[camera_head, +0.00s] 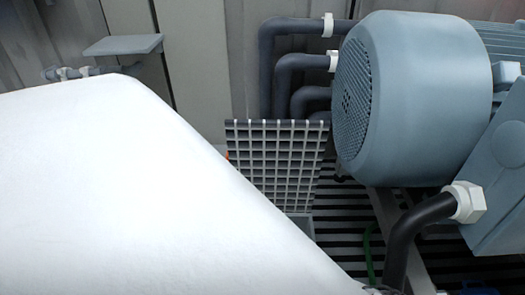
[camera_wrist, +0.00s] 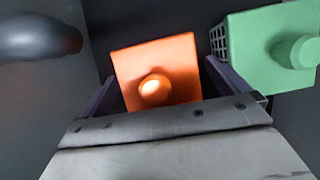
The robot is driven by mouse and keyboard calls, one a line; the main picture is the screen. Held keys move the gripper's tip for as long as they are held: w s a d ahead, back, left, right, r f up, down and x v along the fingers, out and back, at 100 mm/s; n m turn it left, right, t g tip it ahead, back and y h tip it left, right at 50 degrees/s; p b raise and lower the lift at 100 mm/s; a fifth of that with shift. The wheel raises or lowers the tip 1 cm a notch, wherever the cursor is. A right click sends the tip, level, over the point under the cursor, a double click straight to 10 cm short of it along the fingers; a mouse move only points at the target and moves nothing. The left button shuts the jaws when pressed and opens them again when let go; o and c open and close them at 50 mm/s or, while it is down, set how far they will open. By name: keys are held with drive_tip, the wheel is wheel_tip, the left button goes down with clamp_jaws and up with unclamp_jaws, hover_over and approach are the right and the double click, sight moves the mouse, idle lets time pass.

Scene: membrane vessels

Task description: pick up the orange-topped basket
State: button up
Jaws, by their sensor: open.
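The orange-topped basket (camera_wrist: 178,66) shows in the wrist view as a square orange top with a round knob, bright at its centre. My gripper (camera_wrist: 160,82) is open, with one dark finger on each side of the orange top. I cannot tell whether the fingers touch it or how deep they reach. The basket's lower part is hidden. In the head view only a thin orange sliver (camera_head: 227,156) shows at the left edge of a grey lattice; my gripper is hidden there.
A green-topped basket (camera_wrist: 268,50) stands close beside the right finger. A dark rounded pipe (camera_wrist: 40,38) is at the upper left. In the head view, the grey lattice panel (camera_head: 275,160) stands beside a large blue-grey motor (camera_head: 425,90) and black pipes (camera_head: 285,62).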

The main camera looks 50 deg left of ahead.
drive_tip(key=shift+w+a+f, duration=0.1)
drive_tip(key=shift+f, duration=0.25)
drive_tip(key=shift+c, duration=0.3)
drive_tip(key=c, duration=1.1)
drive_tip(key=shift+r, duration=0.2)
